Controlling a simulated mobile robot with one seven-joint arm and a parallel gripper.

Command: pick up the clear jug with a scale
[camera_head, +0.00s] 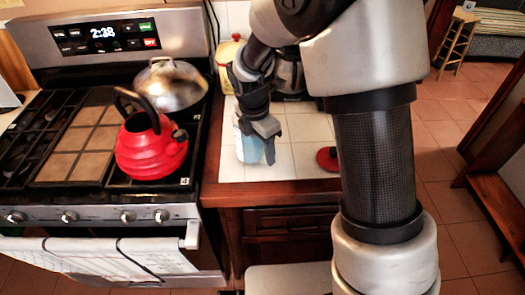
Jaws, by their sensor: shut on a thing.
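My gripper (266,142) points down over the white tiled counter, to the right of the stove. It is shut on the clear jug (248,148), which looks pale and bluish between and below the fingers. The fingers cover part of the jug, and its scale cannot be made out at this size. The jug is upright at the counter's front part. I cannot tell whether its base touches the tiles.
A red kettle (150,152) and a silver domed lid (172,84) are on the stove to the left. A red round object (328,158) lies right of the jug. Bare tiles (300,128) lie between jug and my arm.

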